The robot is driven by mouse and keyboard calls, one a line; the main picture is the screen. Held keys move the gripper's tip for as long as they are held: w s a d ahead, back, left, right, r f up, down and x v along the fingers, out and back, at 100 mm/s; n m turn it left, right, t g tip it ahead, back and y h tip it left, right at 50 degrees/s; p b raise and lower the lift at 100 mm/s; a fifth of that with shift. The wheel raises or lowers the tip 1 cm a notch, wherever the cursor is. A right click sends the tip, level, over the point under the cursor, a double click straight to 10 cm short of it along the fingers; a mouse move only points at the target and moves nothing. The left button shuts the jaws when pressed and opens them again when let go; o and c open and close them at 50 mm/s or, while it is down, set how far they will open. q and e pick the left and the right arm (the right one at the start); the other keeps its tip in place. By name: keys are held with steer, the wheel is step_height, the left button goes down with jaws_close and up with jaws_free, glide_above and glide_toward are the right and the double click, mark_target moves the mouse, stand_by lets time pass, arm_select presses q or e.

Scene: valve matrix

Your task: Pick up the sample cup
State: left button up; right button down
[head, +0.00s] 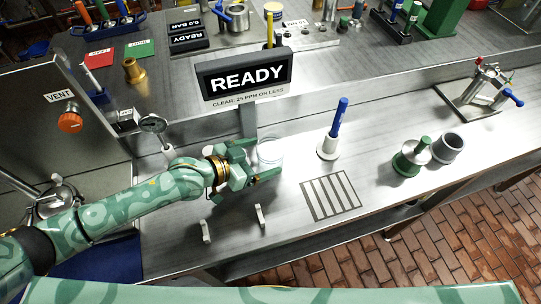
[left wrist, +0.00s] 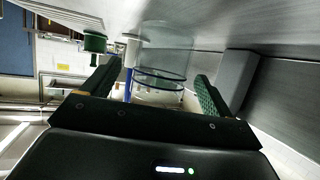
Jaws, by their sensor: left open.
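The sample cup, a clear see-through cup (head: 270,150), stands on the steel bench below the READY sign. My left gripper (head: 262,158) is open, with one finger to each side of the cup in the head view. In the left wrist view the cup (left wrist: 163,45) shows between and beyond the two open fingers (left wrist: 154,82), with its dark-edged rim visible. I cannot tell whether either finger touches the cup. My right gripper is not in view.
The READY sign (head: 245,77) stands behind the cup on a post. A blue-handled tool in a white base (head: 328,148) stands to the right, near a striped pad (head: 331,195). Green and grey containers (head: 411,158) stand farther right. Two small white handles (head: 206,231) rise near the bench front.

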mark_target(280, 150)
arm_select(q)
steer(key=x, duration=0.4)
steer(key=shift+w+r+b, duration=0.1)
steer(key=shift+r+b, duration=0.05)
steer(key=shift+b, duration=0.2)
steer(key=shift+a, duration=0.1)
steer(key=shift+c, duration=0.9)
steer(key=c, duration=0.9)
